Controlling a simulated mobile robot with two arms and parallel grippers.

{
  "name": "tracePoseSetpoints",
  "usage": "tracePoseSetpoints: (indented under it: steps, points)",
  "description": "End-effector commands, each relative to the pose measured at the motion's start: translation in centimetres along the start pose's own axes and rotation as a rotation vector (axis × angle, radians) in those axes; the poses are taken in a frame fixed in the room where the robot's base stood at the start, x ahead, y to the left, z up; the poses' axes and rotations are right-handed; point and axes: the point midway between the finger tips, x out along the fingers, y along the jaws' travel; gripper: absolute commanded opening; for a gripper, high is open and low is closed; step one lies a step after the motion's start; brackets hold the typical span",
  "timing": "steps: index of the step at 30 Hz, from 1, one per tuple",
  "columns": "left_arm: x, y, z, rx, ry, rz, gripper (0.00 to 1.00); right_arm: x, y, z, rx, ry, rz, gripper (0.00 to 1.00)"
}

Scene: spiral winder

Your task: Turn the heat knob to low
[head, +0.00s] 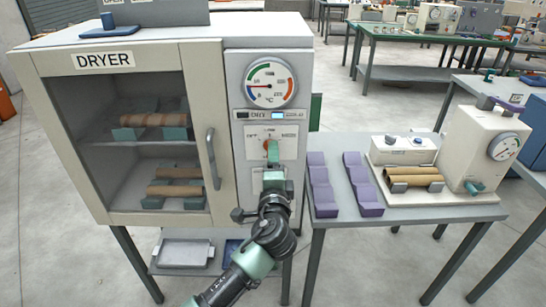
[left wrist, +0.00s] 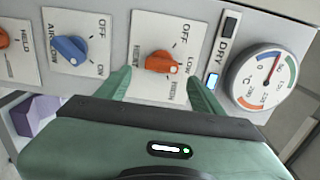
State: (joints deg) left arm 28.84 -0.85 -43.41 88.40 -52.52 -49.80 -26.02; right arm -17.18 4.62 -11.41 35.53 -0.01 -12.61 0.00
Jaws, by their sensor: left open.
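The heat knob (left wrist: 162,62) is orange and sits on a pale plate on the dryer's front panel. OFF and LOW are printed around it, with another word partly hidden. Which mark the knob points at is hard to tell. My left gripper (left wrist: 159,74) is open, with its green fingertips on either side of the knob. I cannot tell whether they touch it. In the head view the left gripper (head: 272,166) reaches up to the control panel, and it partly covers the knob (head: 271,145). My right gripper is not in view.
The dryer (head: 72,45) has a round gauge (head: 269,83) above the knob and a door handle (head: 213,158) to the left. The wrist view shows a blue air flow knob (left wrist: 70,49) beside the heat knob. A table with purple blocks (head: 362,185) and a winder (head: 470,150) stands right.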

Motion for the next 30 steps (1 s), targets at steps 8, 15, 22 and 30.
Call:
tracePoseSetpoints:
  steps: [8, 15, 22, 30]
  points:
    - [-3.4, 0.2, 0.0, 0.0, 0.0, 0.001, 0.67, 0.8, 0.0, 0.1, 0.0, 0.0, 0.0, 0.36]
    - [-3.6, 0.0, 0.0, 0.001, 0.0, 0.0, 0.67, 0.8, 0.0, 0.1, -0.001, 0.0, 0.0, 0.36]
    - [-3.6, 0.1, 0.0, 0.001, 0.0, 0.002, 0.67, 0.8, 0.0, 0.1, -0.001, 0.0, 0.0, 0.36]
    - [-3.1, 10.4, 1.8, -0.063, -0.002, 0.195, 0.67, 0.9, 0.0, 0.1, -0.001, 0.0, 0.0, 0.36]
